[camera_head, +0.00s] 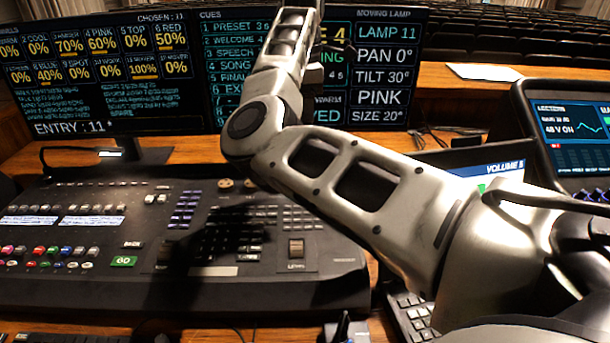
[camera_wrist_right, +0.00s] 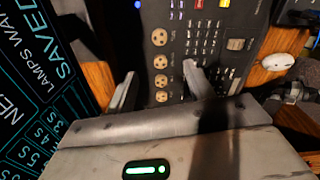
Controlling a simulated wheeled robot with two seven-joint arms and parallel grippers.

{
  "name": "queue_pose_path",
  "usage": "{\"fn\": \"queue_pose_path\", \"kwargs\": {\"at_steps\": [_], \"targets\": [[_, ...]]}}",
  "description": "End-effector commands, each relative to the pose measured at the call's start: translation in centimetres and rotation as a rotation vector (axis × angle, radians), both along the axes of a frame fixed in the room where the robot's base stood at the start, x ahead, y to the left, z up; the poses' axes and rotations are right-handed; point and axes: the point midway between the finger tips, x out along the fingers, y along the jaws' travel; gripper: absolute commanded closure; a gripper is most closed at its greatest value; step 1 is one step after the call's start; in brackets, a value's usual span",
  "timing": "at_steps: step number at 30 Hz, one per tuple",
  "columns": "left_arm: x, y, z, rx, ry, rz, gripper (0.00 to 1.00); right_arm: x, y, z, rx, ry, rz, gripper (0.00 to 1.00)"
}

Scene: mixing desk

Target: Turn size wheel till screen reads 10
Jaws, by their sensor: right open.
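The right-hand screen panel (camera_head: 383,70) reads LAMP 11, PAN 0°, TILT 30°, PINK and SIZE 20°. The mixing desk (camera_head: 130,285) lies below the screens. A row of several round tan wheels (camera_wrist_right: 160,62) shows in the right wrist view. Two of them (camera_head: 225,184) show at the desk's back edge in the head view, the others behind my arm. I cannot read which is the size wheel. My right gripper (camera_wrist_right: 160,88) is open, its fingers on either side of the wheel row in the picture; contact cannot be told. My left gripper is not in view.
A wheel marked LEVEL (camera_head: 296,248) sits at the desk's right side. A laptop (camera_head: 490,175) and a tablet-like screen (camera_head: 575,130) stand to the right. A keyboard (camera_head: 410,315) lies below. My right arm crosses in front of the screens and desk. Paper (camera_head: 485,72) lies on the wooden counter.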

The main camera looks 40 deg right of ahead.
Motion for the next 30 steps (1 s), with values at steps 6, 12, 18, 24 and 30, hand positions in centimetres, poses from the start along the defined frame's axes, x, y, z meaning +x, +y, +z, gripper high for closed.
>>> {"fn": "queue_pose_path", "kwargs": {"at_steps": [6,12,18,24,30], "targets": [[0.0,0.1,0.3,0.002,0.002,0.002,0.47,-0.2,-0.1,-3.6,-0.001,0.008,-0.002,0.47],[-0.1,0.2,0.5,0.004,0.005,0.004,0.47,-0.2,-0.1,-8.0,-0.003,0.009,-0.001,0.47],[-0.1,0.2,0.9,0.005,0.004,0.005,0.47,-0.2,-0.1,-12.0,-0.004,0.008,0.0,0.47],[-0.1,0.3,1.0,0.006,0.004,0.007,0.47,-0.1,-0.1,-14.6,-0.003,0.005,0.0,0.47],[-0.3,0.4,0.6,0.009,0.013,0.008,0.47,-0.1,-0.1,-15.5,-0.003,0.002,-0.002,0.47]]}}
